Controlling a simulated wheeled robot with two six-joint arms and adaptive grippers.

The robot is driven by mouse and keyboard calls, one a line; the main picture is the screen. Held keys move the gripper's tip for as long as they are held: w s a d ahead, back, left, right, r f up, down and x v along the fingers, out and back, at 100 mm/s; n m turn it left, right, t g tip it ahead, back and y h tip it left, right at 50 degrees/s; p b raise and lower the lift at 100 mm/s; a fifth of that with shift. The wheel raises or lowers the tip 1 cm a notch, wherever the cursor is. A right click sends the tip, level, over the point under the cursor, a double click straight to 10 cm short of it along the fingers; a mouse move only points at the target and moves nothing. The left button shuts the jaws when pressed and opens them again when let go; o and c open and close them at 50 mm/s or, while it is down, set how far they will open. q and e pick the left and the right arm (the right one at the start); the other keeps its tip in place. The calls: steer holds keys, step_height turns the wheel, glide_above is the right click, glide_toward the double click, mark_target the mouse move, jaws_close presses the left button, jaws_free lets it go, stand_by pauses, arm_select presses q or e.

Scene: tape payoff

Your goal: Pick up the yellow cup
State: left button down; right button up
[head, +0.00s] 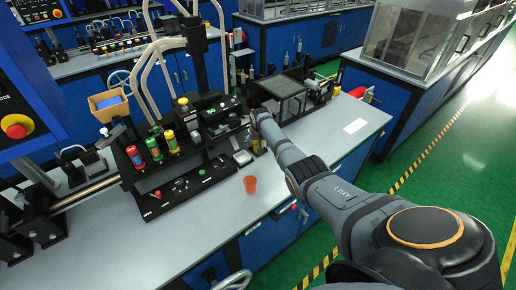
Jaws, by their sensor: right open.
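My right arm reaches in from the lower right over the grey workbench (215,225). My right gripper (258,147) is open at the far end of the arm, small and low over the bench beside the black device. A small yellow patch (256,144) shows at its fingers; it may be the yellow cup, but it is mostly hidden and I cannot tell its shape. I cannot tell whether the fingers touch it. An orange-red cup (250,184) stands upright on the bench, nearer than the gripper and apart from it. My left gripper is not in view.
A black rack (165,203) with red, green and yellow cylinders stands left of the gripper. A dark box-shaped device (284,98) is close behind it. A white sheet (355,126) lies to the right. The bench's front is mostly clear.

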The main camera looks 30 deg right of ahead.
steer(key=shift+s+r, duration=0.1)
steer(key=shift+c, duration=0.7)
steer(key=c, duration=0.9)
steer(key=shift+r, duration=0.3)
step_height(320, 180, up, 3)
steer(key=shift+f+p, duration=0.1)
steer(key=shift+p, duration=0.2)
steer(key=s+d+r, duration=0.1)
steer(key=s+r, duration=0.2)
steer(key=s, duration=0.1)
steer(key=s+d+r+b, duration=0.1)
steer(key=s+d+r, duration=0.1)
steer(key=s+r, duration=0.1)
steer(key=s+d+r+b, duration=0.1)
steer(key=s+r, duration=0.2)
steer(key=s, duration=0.3)
steer(key=shift+s+d+r, duration=0.1)
steer(key=shift+d+r, duration=0.2)
